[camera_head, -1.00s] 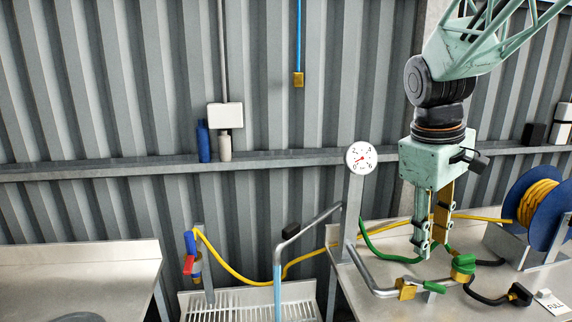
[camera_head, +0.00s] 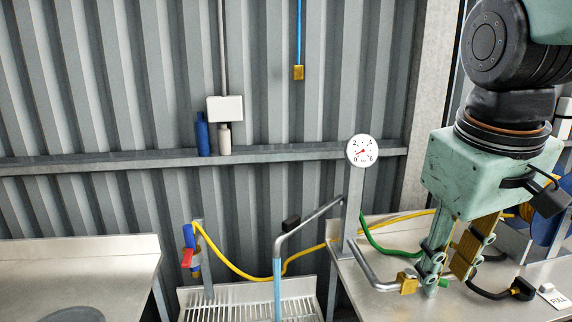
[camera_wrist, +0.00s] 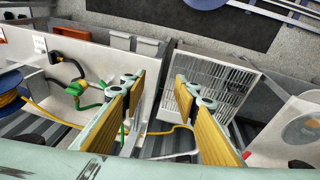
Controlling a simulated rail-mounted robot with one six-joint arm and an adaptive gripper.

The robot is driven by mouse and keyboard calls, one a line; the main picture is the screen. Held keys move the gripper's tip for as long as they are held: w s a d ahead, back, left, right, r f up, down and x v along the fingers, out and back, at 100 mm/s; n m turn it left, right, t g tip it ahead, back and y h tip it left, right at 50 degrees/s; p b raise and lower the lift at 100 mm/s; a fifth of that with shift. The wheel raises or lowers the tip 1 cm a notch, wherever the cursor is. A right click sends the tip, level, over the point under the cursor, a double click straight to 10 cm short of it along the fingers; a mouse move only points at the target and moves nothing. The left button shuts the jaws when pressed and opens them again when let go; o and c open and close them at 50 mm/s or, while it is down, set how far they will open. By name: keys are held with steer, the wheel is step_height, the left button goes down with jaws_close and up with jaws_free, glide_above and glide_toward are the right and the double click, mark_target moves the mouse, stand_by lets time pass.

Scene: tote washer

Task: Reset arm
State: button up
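My gripper (camera_head: 445,281) hangs from my pale green arm at the right of the head view, pointing down over the right steel bench. Its two fingers with yellow-brown pads stand apart, with nothing between them. In the wrist view the gripper (camera_wrist: 163,88) also shows a wide empty gap. A brass valve (camera_head: 407,283) on the bent steel pipe lies left of the fingers in the head view. Its green handle is mostly hidden behind my gripper there. Green valve parts (camera_wrist: 75,89) show left of the fingers in the wrist view.
A pressure gauge (camera_head: 362,151) stands on a post left of my gripper. A yellow hose (camera_head: 240,270) runs from a blue-and-red fitting (camera_head: 189,248) behind the slatted drain (camera_head: 200,299). A blue hose reel (camera_head: 549,234) is partly hidden behind my gripper. The left bench (camera_head: 100,258) has free room.

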steer(key=s+a+f+m+t+y+b, duration=0.1)
steer(key=s+a+f+m+b, duration=0.1)
steer(key=s, duration=1)
steer(key=shift+a+f+m, duration=0.3)
steer(key=shift+a+f, duration=0.25)
steer(key=shift+a, duration=0.5)
